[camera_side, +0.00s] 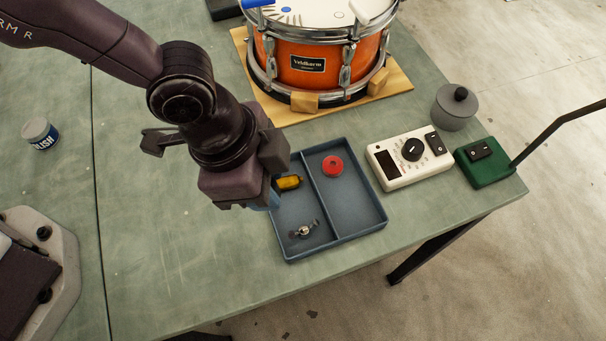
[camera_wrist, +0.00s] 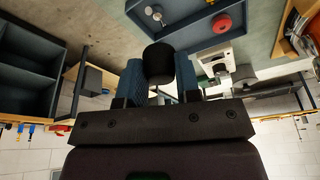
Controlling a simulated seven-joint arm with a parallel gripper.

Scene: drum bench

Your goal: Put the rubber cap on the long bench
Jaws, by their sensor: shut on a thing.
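The black rubber cap (camera_wrist: 159,63) is held between the two blue fingers of my gripper (camera_wrist: 160,78) in the wrist view. In the side view my gripper (camera_side: 272,200) is over the left edge of the blue tray (camera_side: 357,225), and the cap is hidden there behind the gripper. A green bench top (camera_side: 170,285) lies under the tray. A seam parts it from another green top (camera_side: 45,180) at the left; I cannot tell which is the long bench.
The tray holds an amber piece (camera_side: 289,183), a red ring (camera_side: 332,167) and a metal wing nut (camera_side: 304,231). An orange drum (camera_side: 340,62), a white meter (camera_side: 397,170) and a grey lidded pot (camera_side: 452,110) stand behind. Bare bench lies left of the tray.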

